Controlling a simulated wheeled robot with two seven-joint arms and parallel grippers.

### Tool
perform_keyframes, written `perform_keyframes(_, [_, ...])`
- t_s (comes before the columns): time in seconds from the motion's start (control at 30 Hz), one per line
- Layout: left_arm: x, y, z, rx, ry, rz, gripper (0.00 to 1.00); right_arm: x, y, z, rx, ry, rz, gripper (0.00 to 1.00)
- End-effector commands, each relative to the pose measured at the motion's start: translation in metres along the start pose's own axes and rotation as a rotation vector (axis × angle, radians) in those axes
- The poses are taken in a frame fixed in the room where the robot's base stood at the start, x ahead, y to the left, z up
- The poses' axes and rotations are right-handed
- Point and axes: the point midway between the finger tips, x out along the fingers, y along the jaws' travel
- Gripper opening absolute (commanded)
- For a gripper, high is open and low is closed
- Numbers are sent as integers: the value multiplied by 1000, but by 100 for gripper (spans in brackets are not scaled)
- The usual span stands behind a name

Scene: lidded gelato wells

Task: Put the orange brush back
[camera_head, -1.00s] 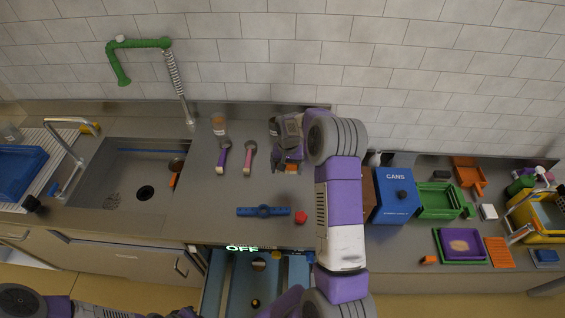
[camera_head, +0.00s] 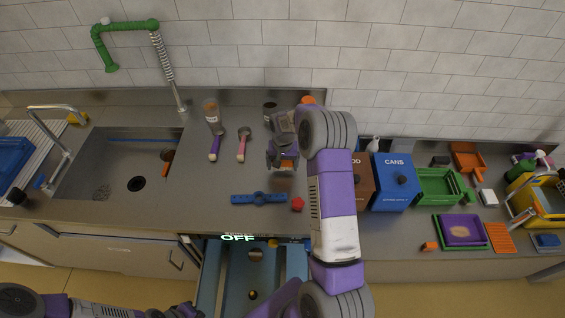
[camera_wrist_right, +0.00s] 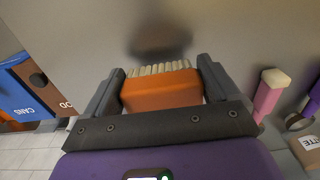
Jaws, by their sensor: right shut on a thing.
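The orange brush (camera_wrist_right: 160,95) sits between the two fingers of my right gripper (camera_wrist_right: 162,88), with its pale bristles facing away from the wrist. A dark shadow lies on the grey surface beyond the bristles. In the head view my right gripper (camera_head: 283,158) is over the counter, right of the pink-handled scoop, and the orange brush (camera_head: 287,165) shows partly below it. Whether the bristles touch the counter is unclear. My left gripper (camera_head: 182,311) is low at the bottom edge, away from the counter, and its fingers are unclear.
Purple-handled (camera_head: 215,145) and pink-handled (camera_head: 242,146) scoops lie left of my right gripper. A blue bar (camera_head: 258,198) and red piece (camera_head: 297,204) lie in front. The blue CANS box (camera_head: 394,182), green crate (camera_head: 437,187) and purple tray (camera_head: 462,229) are right. A sink (camera_head: 110,165) is left.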

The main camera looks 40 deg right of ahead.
Motion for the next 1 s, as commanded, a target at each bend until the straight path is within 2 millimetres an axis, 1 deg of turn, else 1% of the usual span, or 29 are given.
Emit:
perform_keyframes(0.03, [7,-3,0,0,0,0,0,9,0,0,0,1,0,45])
perform_keyframes(0.2, [12,-5,0,0,0,0,0,17,0,0,0,1,0,45])
perform_keyframes(0.63, [12,-4,0,0,0,0,0,17,0,0,0,1,-1,45])
perform_keyframes(1.0, [16,-6,-1,0,0,0,0,23,0,0,0,0,0,45])
